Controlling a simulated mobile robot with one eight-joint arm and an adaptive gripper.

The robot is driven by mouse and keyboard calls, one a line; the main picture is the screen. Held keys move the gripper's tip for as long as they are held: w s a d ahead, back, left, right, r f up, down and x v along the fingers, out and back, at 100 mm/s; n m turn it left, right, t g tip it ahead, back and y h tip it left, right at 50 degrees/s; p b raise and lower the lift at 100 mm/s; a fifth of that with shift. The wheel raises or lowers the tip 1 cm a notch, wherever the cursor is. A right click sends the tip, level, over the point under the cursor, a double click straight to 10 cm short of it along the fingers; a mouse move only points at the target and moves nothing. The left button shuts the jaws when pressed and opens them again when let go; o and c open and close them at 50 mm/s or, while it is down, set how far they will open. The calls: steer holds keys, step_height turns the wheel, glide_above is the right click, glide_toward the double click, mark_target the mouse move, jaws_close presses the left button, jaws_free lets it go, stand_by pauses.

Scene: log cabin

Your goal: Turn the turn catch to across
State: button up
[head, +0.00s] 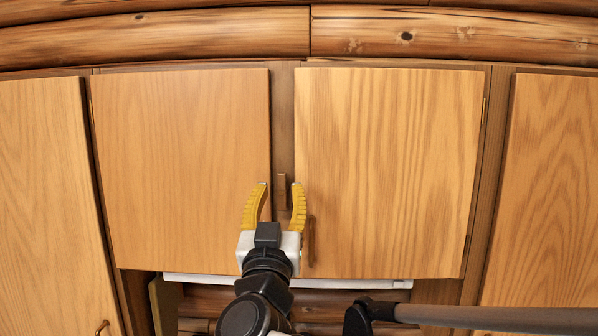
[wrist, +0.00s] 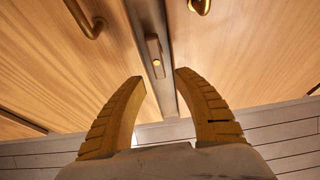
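The turn catch (head: 282,190) is a small wooden bar on the dark post between two cupboard doors. It stands upright, in line with the post. In the wrist view the catch (wrist: 155,56) shows a pale round pivot, and it also lies along the post. My gripper (head: 280,184) is open, its yellow fingers one on each side of the catch in the head view. I see no contact.
The left door (head: 180,160) and right door (head: 390,160) are shut. The right door's handle (head: 311,240) is close beside my gripper. Two curved handles, left (wrist: 88,22) and right (wrist: 201,5), show in the wrist view. Logs (head: 160,35) run above.

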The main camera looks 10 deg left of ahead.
mark_target(282, 180)
steer(key=shift+p+x, duration=0.4)
steer(key=shift+x, duration=1.6)
jaws_close()
